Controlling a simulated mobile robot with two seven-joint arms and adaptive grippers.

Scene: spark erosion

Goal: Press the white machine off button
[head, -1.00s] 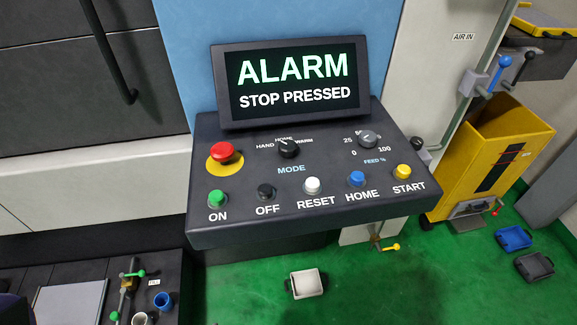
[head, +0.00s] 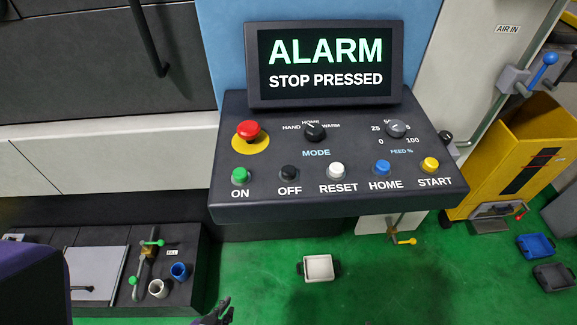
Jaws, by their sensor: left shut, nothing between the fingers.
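A dark control panel (head: 330,204) shows a row of labelled buttons. The OFF button (head: 289,172) is black. The white button (head: 336,171) is the one labelled RESET, to the right of OFF. A green ON button (head: 240,176) is left of OFF. The screen (head: 325,66) reads ALARM, STOP PRESSED. My left gripper (head: 223,307) shows at the bottom edge, shut and empty, below the panel and apart from it. Much of it is cut off by the frame. My right gripper is not in view.
A red stop knob (head: 248,131) on a yellow disc sits above ON. Blue HOME (head: 383,168) and yellow START (head: 430,164) buttons are right of RESET. A black tray (head: 190,273) with small cups stands lower left. A white bin (head: 318,267) lies on the green floor.

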